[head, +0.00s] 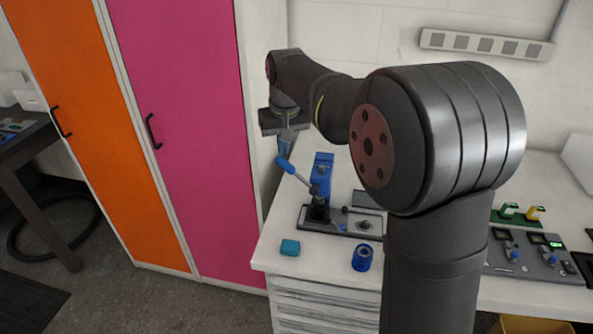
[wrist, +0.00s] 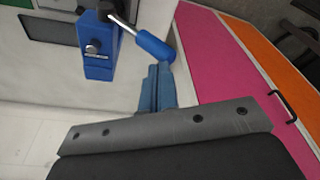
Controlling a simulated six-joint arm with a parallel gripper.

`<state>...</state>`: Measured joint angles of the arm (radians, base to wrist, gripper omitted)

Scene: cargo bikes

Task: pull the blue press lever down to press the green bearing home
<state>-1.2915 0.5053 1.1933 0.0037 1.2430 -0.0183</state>
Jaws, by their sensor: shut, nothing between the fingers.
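The blue press (head: 323,172) stands on a dark base plate on the white bench; its blue head also shows in the wrist view (wrist: 101,50). Its blue lever handle (head: 285,164) slants up and left from the press; in the wrist view the handle (wrist: 156,47) lies just beyond my fingertips. My gripper (head: 286,148) is shut and empty, pointing down above the lever's end. Its blue fingers show in the wrist view (wrist: 158,75). I cannot tell whether they touch the handle. I cannot make out the green bearing at the press.
A teal block (head: 290,247) and a blue cylinder (head: 362,257) stand near the bench's front edge. A grey control panel (head: 530,260) lies at the right. A pink cabinet door (head: 190,130) stands close on the left. My arm hides the bench's middle.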

